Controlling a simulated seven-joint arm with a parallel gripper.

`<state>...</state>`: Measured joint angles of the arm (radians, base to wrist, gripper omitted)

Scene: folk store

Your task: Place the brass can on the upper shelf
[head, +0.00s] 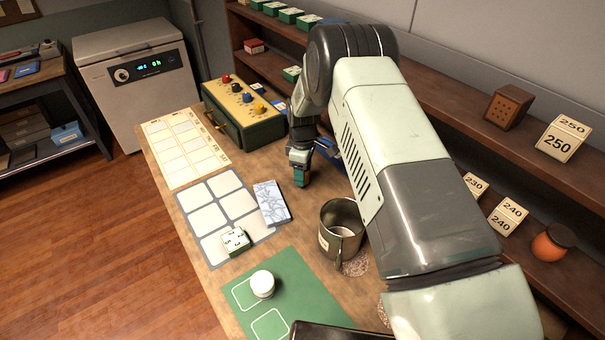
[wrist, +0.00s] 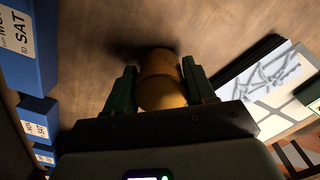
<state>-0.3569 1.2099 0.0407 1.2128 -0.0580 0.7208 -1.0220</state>
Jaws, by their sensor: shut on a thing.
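The brass can (wrist: 162,82) shows in the wrist view as a golden-brown cylinder between the two dark green fingers of my gripper (wrist: 161,88). The fingers are shut on its sides, close above the wooden table; I cannot tell whether the can touches the wood. In the head view my gripper (head: 301,172) points down over the back part of the table, and the can is mostly hidden there. The upper shelf (head: 440,97) runs along the wall at the right, with a brown perforated box (head: 508,107) and a 250 card (head: 563,138) on it.
Blue boxes (wrist: 35,122) are left of my gripper in the wrist view. The lower shelf holds number cards and an orange pot (head: 552,243).

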